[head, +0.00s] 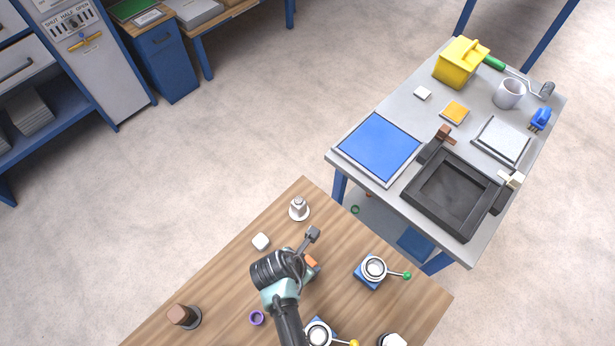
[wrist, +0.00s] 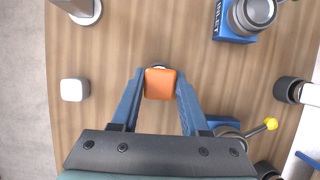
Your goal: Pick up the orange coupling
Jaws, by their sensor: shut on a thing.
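The orange coupling (wrist: 160,84) sits between the two blue fingertips of my gripper (wrist: 160,90) in the wrist view. The fingers touch it on its left and right sides, so my gripper is shut on it. A dark rounded edge shows just beyond the coupling. In the head view, my arm hides much of the gripper (head: 314,268), and only a small part of the orange coupling (head: 311,261) shows over the wooden table. I cannot tell whether the coupling touches the table.
On the wooden table (head: 225,275) stand a white block (head: 261,241), a metal fitting (head: 299,209), a blue-based unit with a green-knobbed lever (head: 374,268), a yellow-knobbed one (head: 318,334), a purple ring (head: 257,318) and a brown-topped piece (head: 183,316). A grey bench holds a black tray (head: 425,203).

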